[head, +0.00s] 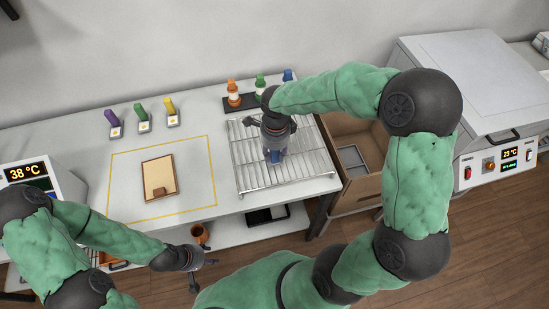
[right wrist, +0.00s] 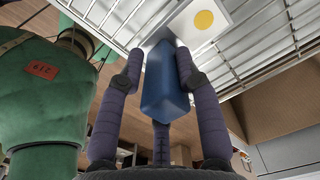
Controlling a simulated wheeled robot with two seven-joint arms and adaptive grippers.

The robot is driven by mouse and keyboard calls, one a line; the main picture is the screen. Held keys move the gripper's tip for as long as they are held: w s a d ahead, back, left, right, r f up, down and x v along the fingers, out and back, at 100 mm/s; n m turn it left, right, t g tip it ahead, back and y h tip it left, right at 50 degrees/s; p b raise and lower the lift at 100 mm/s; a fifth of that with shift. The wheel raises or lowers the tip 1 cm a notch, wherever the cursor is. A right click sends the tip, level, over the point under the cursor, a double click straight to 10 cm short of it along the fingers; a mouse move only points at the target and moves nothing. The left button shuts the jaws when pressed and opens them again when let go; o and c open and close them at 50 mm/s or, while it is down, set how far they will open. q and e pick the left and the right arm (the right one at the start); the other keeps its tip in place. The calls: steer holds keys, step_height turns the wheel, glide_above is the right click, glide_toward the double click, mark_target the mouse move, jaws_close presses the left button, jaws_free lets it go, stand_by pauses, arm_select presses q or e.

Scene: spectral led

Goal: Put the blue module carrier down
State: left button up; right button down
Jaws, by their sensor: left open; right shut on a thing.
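The blue module carrier (head: 274,156) is below my right gripper (head: 275,148), over the wire rack (head: 312,165) on the table. In the right wrist view the blue carrier (right wrist: 166,85) stands between the fingers of my right gripper (right wrist: 158,70), which is shut on it. A white plate with a yellow dot (right wrist: 203,20) is at the carrier's far end, close to the rack's wires. I cannot tell whether it touches them. My left gripper (head: 197,268) is open and empty, in front of the table's front edge.
Purple (head: 112,119), green (head: 142,115) and yellow (head: 170,108) carriers stand at the back left. A brown board (head: 158,172) lies inside a yellow outline. Orange (head: 233,92) and green (head: 260,85) bottles stand behind the rack. An open cardboard box (head: 372,165) is to its right.

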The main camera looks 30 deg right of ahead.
steer(key=shift+w+d+f, duration=0.1)
steer(key=shift+w+f, duration=0.05)
steer(key=shift+f, duration=0.15)
steer(key=shift+w+d+f+b, duration=0.15)
steer(key=shift+f+b, duration=0.3)
steer(key=shift+f, duration=1.2)
steer(key=shift+f, duration=0.2)
steer(key=c, duration=0.9)
jaws_free()
steer(key=shift+o, duration=0.2)
steer(key=shift+r, duration=0.15)
steer(key=shift+r, duration=0.3)
step_height(320, 180, up, 12)
steer(key=p, duration=0.2)
steer(key=shift+f+p, duration=0.25)
steer(key=shift+p, duration=0.15)
